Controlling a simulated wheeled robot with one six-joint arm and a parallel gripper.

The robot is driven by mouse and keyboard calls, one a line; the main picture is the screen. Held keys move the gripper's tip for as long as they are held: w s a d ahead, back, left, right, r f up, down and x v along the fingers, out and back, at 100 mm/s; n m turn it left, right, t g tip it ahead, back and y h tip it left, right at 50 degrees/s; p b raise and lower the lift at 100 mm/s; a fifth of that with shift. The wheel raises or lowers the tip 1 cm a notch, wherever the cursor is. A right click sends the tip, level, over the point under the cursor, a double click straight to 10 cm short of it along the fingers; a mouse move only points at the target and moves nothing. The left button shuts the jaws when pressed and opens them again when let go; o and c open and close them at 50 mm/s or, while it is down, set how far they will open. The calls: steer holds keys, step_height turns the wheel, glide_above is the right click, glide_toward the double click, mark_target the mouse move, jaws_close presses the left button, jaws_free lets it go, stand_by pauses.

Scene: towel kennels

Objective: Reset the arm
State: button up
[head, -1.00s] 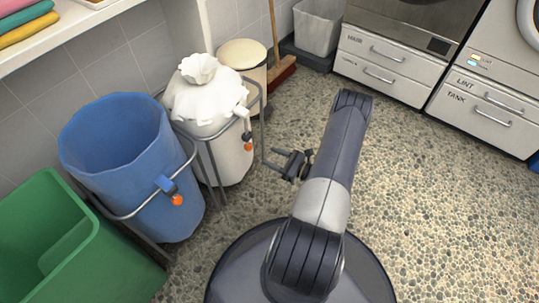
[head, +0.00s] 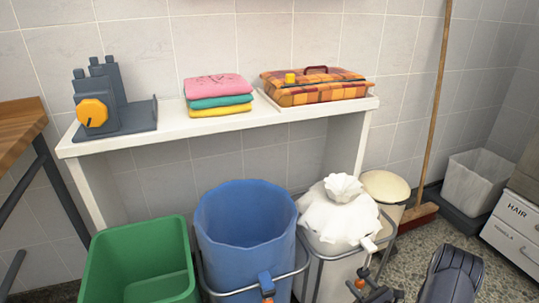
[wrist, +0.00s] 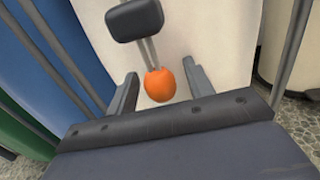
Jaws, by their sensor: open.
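My gripper (wrist: 163,84) is open, with one dark finger on each side of the picture's middle in the wrist view. An orange knob (wrist: 160,85) hanging below a dark block (wrist: 134,19) appears between the fingers; I cannot tell how far it is from them. The white bag (wrist: 215,40) stands behind the knob. In the head view my gripper (head: 378,294) is partly visible at the bottom edge, close to the front of the white bag (head: 338,215) in its metal frame. Part of my arm shows at the lower right.
A green bin (head: 140,262) and a blue bag (head: 245,225) stand left of the white bag. A cream lidded bin (head: 386,187) and a broom (head: 440,100) are behind. The white shelf (head: 225,130) holds folded towels (head: 217,95) and a plaid case (head: 318,88).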

steer(key=shift+r+p, duration=1.35)
steer(key=shift+r, duration=0.05)
steer(key=shift+f, duration=0.1)
